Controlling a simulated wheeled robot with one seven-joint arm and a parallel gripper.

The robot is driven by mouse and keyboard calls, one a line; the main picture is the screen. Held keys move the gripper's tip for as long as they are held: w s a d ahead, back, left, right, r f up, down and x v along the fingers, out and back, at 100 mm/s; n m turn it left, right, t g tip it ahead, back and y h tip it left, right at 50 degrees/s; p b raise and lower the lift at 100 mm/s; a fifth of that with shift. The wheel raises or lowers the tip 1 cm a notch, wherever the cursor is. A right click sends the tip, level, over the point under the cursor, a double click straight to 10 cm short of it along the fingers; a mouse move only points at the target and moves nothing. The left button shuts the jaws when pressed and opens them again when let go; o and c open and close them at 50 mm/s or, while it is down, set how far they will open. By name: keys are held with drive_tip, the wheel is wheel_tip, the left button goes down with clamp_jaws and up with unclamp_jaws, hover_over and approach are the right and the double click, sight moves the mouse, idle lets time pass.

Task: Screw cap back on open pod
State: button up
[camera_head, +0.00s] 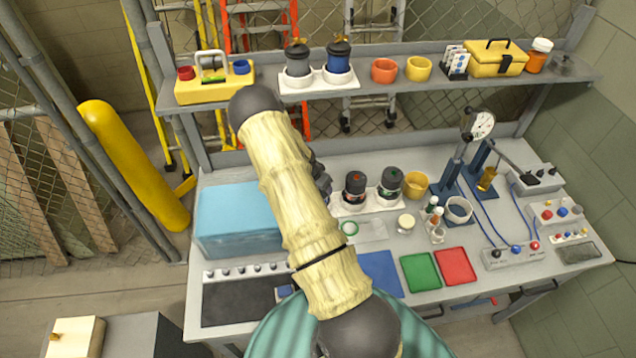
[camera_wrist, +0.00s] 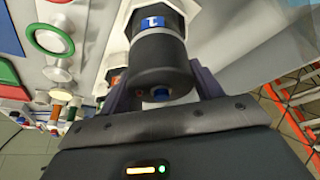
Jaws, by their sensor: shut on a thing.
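My gripper (camera_wrist: 160,88) is shut on a dark cylindrical pod (camera_wrist: 160,52) with a blue label and a small blue spot on its near end. One finger is on each side of its dark end. Beyond it is a white hexagonal part of a holder (camera_wrist: 184,8); whether the pod is seated there I cannot tell. In the head view my arm hides most of my gripper and the held pod. Just right of it, a red-marked pod (camera_head: 355,187) and a green-marked pod (camera_head: 391,182) stand in the white rack (camera_head: 378,205). Cap threads are not visible.
A blue box (camera_head: 238,222) lies left of my arm. Two more capped pods (camera_head: 338,58) stand on the shelf above. A gauge stand (camera_head: 460,155) is to the right.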

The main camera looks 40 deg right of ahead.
drive_tip(key=shift+s+d, duration=0.1)
drive_tip(key=shift+s, duration=0.05)
drive_tip(key=o, duration=1)
drive_tip(key=shift+r, duration=0.1)
drive_tip(key=shift+a+r, duration=0.2)
drive_tip(key=b+v, duration=0.3)
drive_tip(key=v, duration=1.3)
drive_tip(key=shift+a+r+b, duration=0.15)
drive_tip(key=shift+r+b, duration=0.15)
drive_tip(key=shift+r, duration=0.05)
